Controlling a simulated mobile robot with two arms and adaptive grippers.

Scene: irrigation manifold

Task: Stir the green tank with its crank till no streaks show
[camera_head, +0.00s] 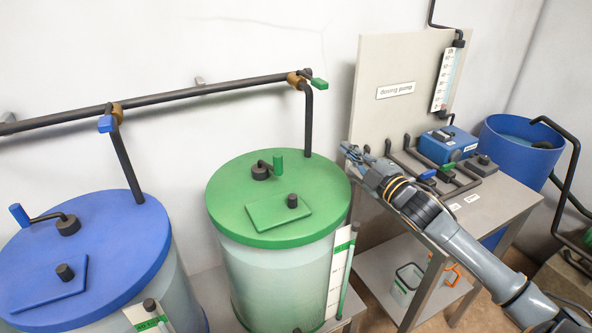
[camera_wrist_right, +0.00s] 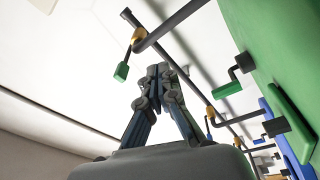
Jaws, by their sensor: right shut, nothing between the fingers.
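The green tank (camera_head: 285,270) has a green lid (camera_head: 230,200) and a pale translucent body; I cannot make out streaks inside. Its crank (camera_head: 265,170) stands on the lid toward the back, with a black arm and an upright green handle (camera_head: 278,162). The crank also shows in the right wrist view, with its green handle (camera_wrist_right: 228,89) right of the gripper. My right gripper (camera_head: 347,149) is shut and empty, beyond the lid's right edge and apart from the crank. It also shows in the right wrist view (camera_wrist_right: 158,75). My left gripper is not in view.
The blue tank (camera_head: 80,250) stands left. The dosing pump table (camera_head: 490,200) and its upright panel (camera_head: 375,110) stand right.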

